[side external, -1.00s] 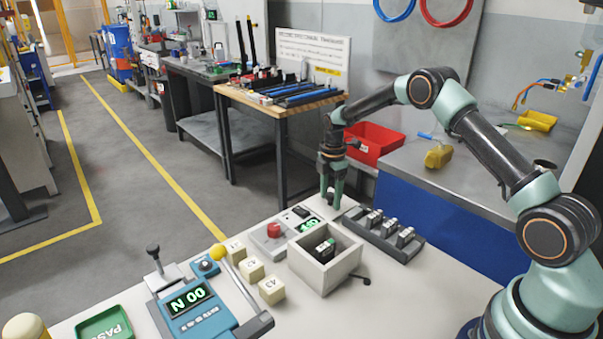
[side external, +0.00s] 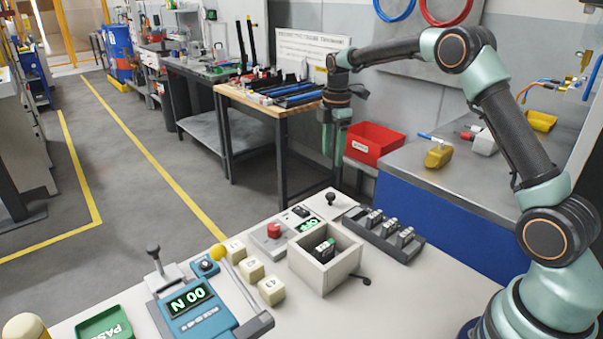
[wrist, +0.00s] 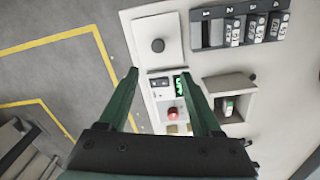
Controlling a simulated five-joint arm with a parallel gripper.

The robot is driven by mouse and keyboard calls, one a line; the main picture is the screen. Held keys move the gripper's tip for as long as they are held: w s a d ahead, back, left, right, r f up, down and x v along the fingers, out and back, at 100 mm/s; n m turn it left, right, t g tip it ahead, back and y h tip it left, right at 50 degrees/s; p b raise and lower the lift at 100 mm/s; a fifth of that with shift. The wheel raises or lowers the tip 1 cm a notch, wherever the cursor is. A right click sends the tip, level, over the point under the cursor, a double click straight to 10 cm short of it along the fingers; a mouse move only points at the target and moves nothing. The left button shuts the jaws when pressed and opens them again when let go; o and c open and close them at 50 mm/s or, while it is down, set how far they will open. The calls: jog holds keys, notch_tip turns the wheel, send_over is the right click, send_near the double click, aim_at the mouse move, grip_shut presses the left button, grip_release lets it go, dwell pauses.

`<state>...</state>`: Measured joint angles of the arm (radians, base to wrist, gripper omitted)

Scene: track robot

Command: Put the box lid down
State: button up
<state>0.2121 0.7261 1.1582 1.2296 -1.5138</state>
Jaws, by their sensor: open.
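The box lid, a pale square plate with a black knob (side external: 330,200), lies flat on the pale bench behind the box, beside the panel with the green display. In the wrist view the lid (wrist: 171,30) lies flat too, knob up. My gripper (side external: 334,155) is open and empty, pointing down well above the lid. Its spread fingers (wrist: 157,75) show in the wrist view with nothing between them.
A dark rack (side external: 378,242) with several small modules stands right of the lid. A red button (side external: 274,230) and green display (side external: 307,224) are left of it. A blue lever unit (side external: 188,305) stands at front left. The air around my gripper is clear.

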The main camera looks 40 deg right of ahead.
jog(key=s+a+r+m+t, duration=0.3)
jog(key=s+a+r+m, duration=0.4)
jog(key=s+r, duration=0.35)
jog(key=s+a+f+m+t, duration=0.1)
jog(key=s+a+m, duration=0.3)
jog(key=s+m, duration=0.4)
jog(key=shift+s+t, duration=0.6)
jog(key=shift+s, duration=1.8)
jog(key=shift+a, duration=0.1)
